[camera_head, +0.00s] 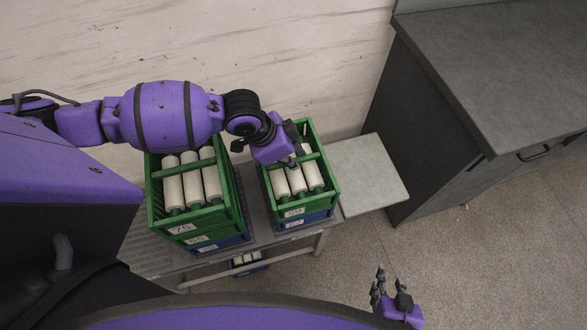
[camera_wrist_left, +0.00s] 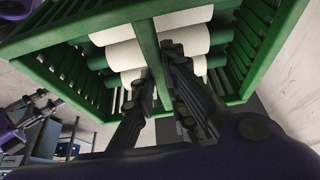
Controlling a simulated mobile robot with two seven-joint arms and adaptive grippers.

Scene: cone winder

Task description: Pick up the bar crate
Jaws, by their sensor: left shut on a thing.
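The green bar crate (camera_head: 325,184) stands at the right end of the bench, on a blue crate (camera_head: 318,217). It holds white cylinders (camera_head: 297,180) and has a green bar (camera_wrist_left: 147,48) across its top. My left gripper (camera_head: 294,161) reaches over it from the left. In the left wrist view, its dark fingers (camera_wrist_left: 166,70) are shut on the bar, with white cylinders behind. Part of the bar is hidden by the fingers. I cannot tell whether the crate is lifted. My right gripper (camera_head: 391,284) is open and empty, low at the right, away from the crates.
A taller green crate stack (camera_head: 185,228) with white cylinders stands close on the left. A dark counter (camera_head: 490,70) stands at the right. A small blue crate (camera_head: 250,268) with white pieces sits below the bench.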

